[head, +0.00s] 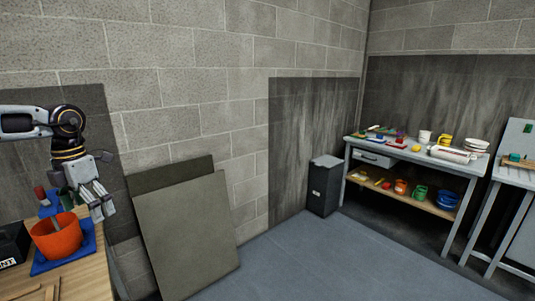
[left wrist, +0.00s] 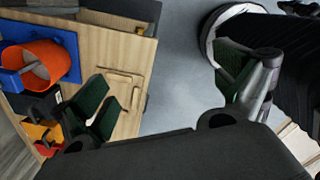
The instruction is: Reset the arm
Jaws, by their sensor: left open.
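My left gripper (head: 95,200) hangs from the arm at the left of the head view, fingers pointing down, above and just right of an orange pot (head: 55,242). In the left wrist view my left gripper (left wrist: 165,88) is open, its green-padded fingers wide apart with nothing between them. The pot stands on a blue mat (head: 88,247) on a wooden table (head: 85,278), with something grey inside it. The pot also shows in the left wrist view (left wrist: 40,75), left of the fingers. My right gripper is not in view.
Two dark boards (head: 190,240) lean on the block wall. A dark bin (head: 322,190) stands beside a workbench (head: 420,165) with dishes and tools on top and colored containers on its lower shelf. Another table (head: 518,175) is at the far right. The grey floor between is clear.

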